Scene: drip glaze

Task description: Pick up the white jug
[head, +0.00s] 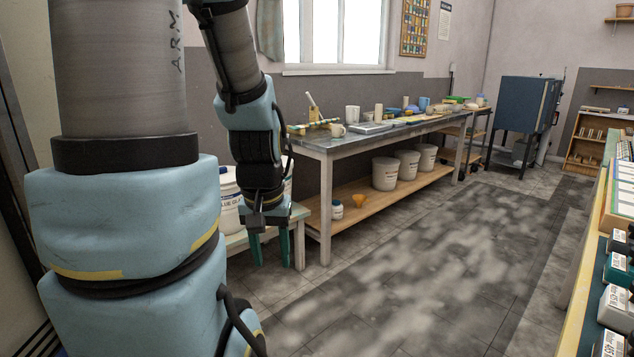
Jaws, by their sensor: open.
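A white vessel (352,113) stands upright on the long grey-topped table, near its left part and toward the wall. A smaller pale cup with a handle (338,130) stands closer to the table's front edge. Both are small in the head view, and I cannot tell for certain which is the white jug. My gripper (268,243) hangs pointing down, left of the table and below its top, in front of a low bench. It is open and empty, well apart from both vessels.
The table (402,132) also holds a tray, tools and several pots. White buckets (385,173) stand on its lower shelf. A shelf of jars (618,305) edges the right. The floor between is clear.

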